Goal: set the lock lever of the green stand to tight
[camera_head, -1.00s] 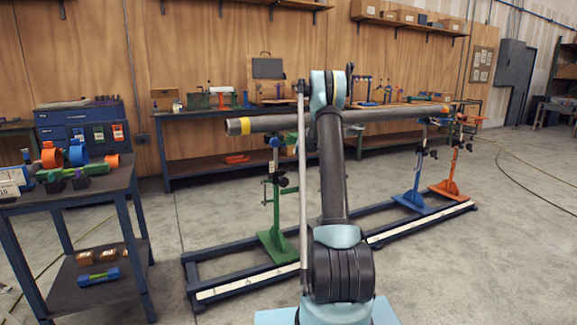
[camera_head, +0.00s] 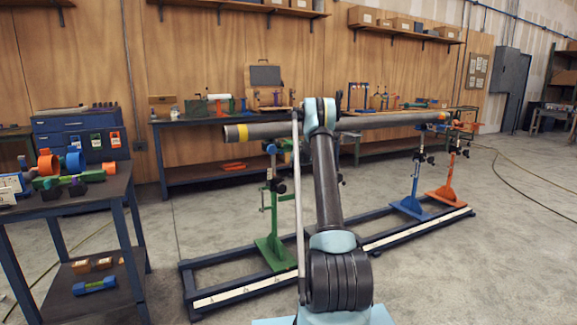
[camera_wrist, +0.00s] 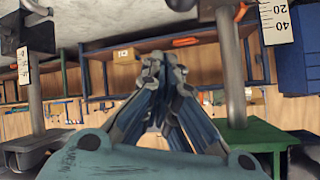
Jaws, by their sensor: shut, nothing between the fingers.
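The green stand (camera_head: 272,248) stands on the dark blue floor frame, left of my arm in the head view. Dark knobs and small green arms show on its post; I cannot tell which is the lock lever or how it is set. A long grey pipe (camera_head: 235,133) with a yellow band lies across the stand tops. My gripper (camera_wrist: 165,65) is shut and empty in the wrist view; my arm hides it in the head view. A green part on a grey post (camera_wrist: 255,135) shows to its right, apart from the fingers; I cannot tell whether it belongs to the green stand.
A blue stand (camera_head: 411,205) and an orange stand (camera_head: 441,192) hold the pipe farther right. The floor frame (camera_head: 232,290) lies low in front. A cart (camera_head: 70,198) with coloured parts stands at left. A workbench (camera_head: 215,170) runs behind. Floor between cart and frame is clear.

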